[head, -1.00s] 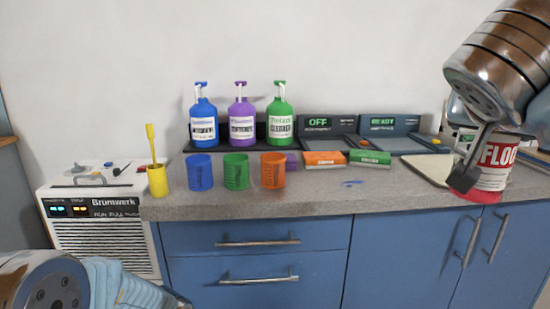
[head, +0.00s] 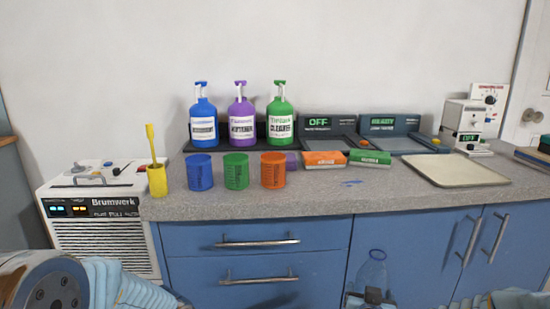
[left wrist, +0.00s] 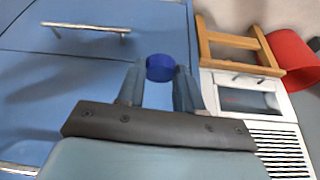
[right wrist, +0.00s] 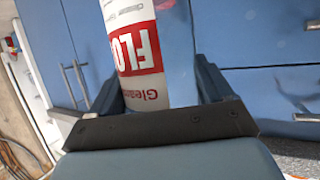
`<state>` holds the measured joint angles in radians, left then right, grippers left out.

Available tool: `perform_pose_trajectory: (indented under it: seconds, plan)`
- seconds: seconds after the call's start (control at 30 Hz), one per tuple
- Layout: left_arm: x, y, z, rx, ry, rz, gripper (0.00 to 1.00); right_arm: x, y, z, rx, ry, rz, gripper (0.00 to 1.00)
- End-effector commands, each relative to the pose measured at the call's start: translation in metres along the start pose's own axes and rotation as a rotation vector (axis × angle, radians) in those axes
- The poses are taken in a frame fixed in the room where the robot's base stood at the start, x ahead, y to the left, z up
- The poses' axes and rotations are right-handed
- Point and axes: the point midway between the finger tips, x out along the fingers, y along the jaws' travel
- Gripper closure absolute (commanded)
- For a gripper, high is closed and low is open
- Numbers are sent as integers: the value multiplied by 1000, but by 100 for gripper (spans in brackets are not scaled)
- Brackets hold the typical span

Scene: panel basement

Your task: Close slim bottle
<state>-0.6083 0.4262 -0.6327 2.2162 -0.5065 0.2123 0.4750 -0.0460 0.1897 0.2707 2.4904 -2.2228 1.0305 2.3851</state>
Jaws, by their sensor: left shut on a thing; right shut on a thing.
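A slim, clear bluish bottle (head: 372,272) stands upright in front of the lower cabinets in the head view, its narrow neck showing no cap. My right gripper (head: 372,297) is shut around it. The right wrist view shows the bottle's white and red label (right wrist: 140,50) between the fingers; its top is out of that view. My left gripper (left wrist: 160,80) is shut on a blue cap (left wrist: 160,68) in the left wrist view, the cap between its fingertips. The left fingers are not clear in the head view. Cap and bottle are apart.
The grey counter (head: 330,198) holds blue, green and orange cups, a yellow cup (head: 157,181), pump bottles, two boxes and a cream tray (head: 455,171). A white machine (head: 100,210) stands left. Blue cabinet doors with metal handles lie behind the bottle.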

Motion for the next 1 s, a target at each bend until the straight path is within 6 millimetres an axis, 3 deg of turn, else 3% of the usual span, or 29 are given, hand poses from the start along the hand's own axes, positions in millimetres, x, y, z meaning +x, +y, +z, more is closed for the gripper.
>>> perform_pose_trajectory:
  seconds: [0.1,0.23,1.0]
  plan:
    - [0,0,0,0,0,0,92,16,-7,27,-11,-5,-20,75]
    - [0,0,0,0,0,0,92,30,-14,46,-17,-2,-40,75]
    - [0,0,0,0,0,0,92,29,-14,42,-15,6,-39,75]
